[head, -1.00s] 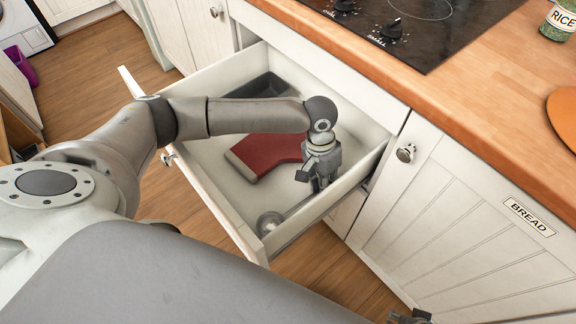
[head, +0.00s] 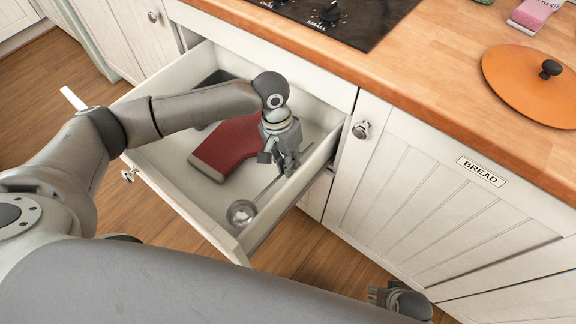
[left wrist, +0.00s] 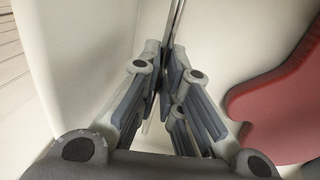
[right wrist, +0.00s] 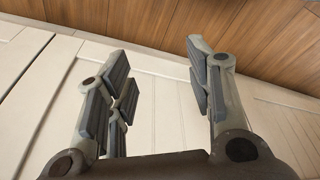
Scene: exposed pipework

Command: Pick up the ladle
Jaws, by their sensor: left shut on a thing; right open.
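The ladle (head: 241,212) is a metal ladle with a round bowl at the front end of the open white drawer (head: 222,236). Its thin handle runs up to my left gripper (head: 287,170), which reaches down inside the drawer near its right wall. In the left wrist view, the left gripper's fingers (left wrist: 165,58) are shut on the thin metal handle (left wrist: 174,20). I cannot tell whether the bowl touches the drawer floor. My right gripper (right wrist: 160,75) is open and empty in front of the cabinet doors; it shows partly at the bottom of the head view.
The wooden counter (head: 440,85) with a black hob (head: 340,22) overhangs. An orange lid (head: 525,85) lies on it. The BREAD door (head: 420,205) is closed.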

